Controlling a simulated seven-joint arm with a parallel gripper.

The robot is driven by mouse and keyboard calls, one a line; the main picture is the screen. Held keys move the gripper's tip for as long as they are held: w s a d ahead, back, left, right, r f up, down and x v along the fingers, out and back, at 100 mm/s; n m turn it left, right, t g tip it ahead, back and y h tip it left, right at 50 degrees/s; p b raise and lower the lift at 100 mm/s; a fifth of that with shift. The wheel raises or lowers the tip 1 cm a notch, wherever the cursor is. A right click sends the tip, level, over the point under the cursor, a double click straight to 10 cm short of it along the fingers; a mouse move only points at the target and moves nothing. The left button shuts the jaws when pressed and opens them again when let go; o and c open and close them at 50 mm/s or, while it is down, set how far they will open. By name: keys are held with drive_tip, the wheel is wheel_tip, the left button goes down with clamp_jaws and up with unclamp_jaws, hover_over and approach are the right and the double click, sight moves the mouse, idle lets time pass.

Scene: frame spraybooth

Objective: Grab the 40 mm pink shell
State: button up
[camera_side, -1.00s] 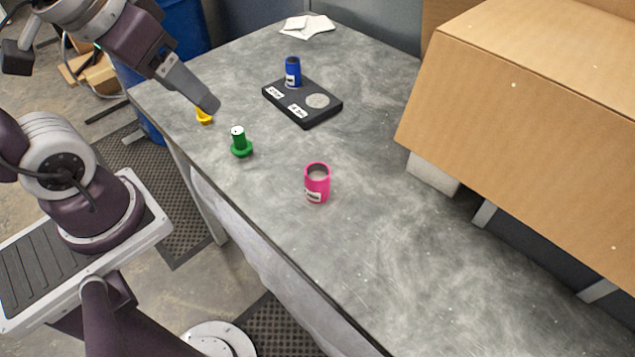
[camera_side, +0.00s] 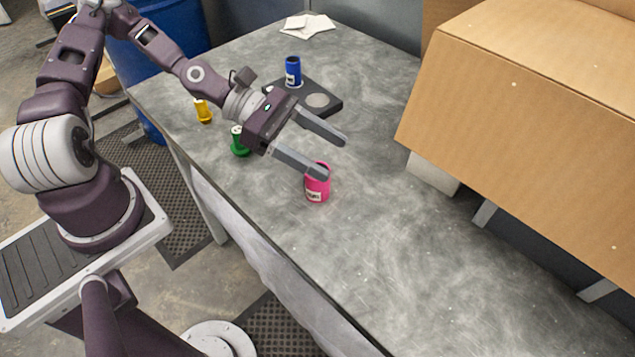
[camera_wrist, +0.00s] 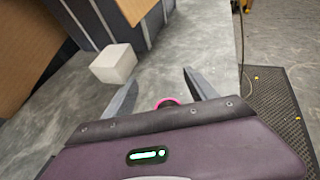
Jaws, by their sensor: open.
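The pink shell (camera_side: 317,188) is a short hollow cylinder with a white label, upright on the grey table in the side view. My gripper (camera_side: 334,158) is open, its two fingers spread, above the table and close to the shell. In the side view the nearer finger covers part of the shell's top rim. In the wrist view only a pink arc of the shell's rim (camera_wrist: 167,102) shows between my open fingers (camera_wrist: 160,88), low in the frame; the gripper body hides the rest. Nothing is between the fingertips that I can see held.
A green flanged piece (camera_side: 240,143) and a yellow piece (camera_side: 203,111) stand left of my gripper. A blue cylinder (camera_side: 293,72) stands at the black plate (camera_side: 327,112) behind. A large cardboard box (camera_side: 530,130) overhangs the right side. The front right table is clear.

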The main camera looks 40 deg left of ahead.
sight(318, 182)
wheel_tip(318, 182, down, 6)
drive_tip(key=shift+d+f, duration=0.15)
drive_tip(key=x, duration=0.2)
drive_tip(key=shift+w+d, duration=0.1)
drive_tip(key=shift+d, duration=0.25)
drive_tip(key=shift+c, duration=0.5)
clamp_jaws()
